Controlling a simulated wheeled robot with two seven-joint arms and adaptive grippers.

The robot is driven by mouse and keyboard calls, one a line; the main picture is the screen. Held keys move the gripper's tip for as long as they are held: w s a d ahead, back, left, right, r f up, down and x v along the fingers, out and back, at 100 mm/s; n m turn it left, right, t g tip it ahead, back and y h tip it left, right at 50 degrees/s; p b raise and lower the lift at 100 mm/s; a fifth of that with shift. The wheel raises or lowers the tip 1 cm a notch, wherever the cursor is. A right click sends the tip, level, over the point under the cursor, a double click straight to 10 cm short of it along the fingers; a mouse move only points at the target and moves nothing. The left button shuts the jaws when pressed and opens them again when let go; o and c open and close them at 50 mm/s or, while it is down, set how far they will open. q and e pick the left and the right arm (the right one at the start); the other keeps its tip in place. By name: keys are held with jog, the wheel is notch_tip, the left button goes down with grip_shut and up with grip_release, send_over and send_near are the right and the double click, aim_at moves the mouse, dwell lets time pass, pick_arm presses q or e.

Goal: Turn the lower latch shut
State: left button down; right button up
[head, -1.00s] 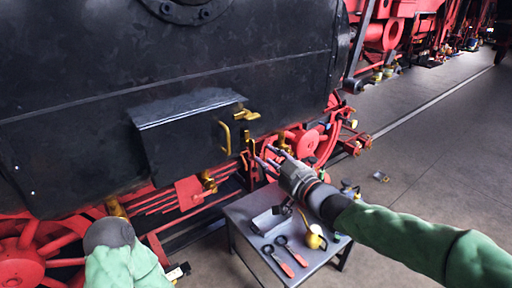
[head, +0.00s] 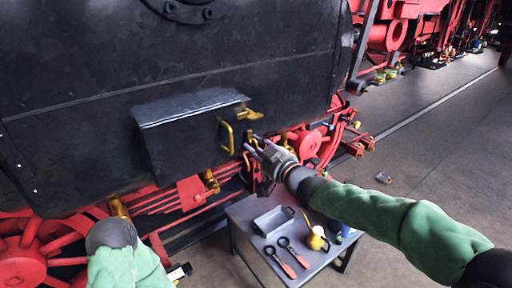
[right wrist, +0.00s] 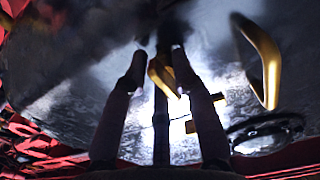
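A dark box (head: 185,150) with a sloped lid is fixed on the black locomotive side. It has a yellow loop handle (head: 227,137). A yellow upper latch (head: 248,114) sits to the right of its top. The lower latch is mostly hidden behind my right gripper (head: 253,147) in the head view. In the right wrist view, a yellow latch piece (right wrist: 164,76) lies between the tips of my open fingers, with no clear grip on it. The handle (right wrist: 259,62) shows at right there. My left arm shows low at left, its gripper out of view.
A grey table (head: 247,233) stands below my right arm. On it are a metal tray (head: 272,221), two red-handled tools (head: 285,257) and a yellow can (head: 317,238). Red wheels and rods run under the locomotive. The floor at right is mostly clear.

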grip_shut()
jog(key=shift+f, duration=0.1)
jog(key=n+b, duration=0.6)
jog(key=n, duration=0.1)
jog(key=shift+n, duration=0.4)
jog(key=n+b, duration=0.2)
jog(key=n, duration=0.3)
jog(key=shift+r+b, duration=0.2)
jog(key=shift+b, duration=0.1)
jog(key=shift+r+n+b, duration=0.1)
jog(key=shift+n+b, duration=0.75)
jog(key=shift+n, duration=1.55)
jog(key=shift+a, duration=0.1)
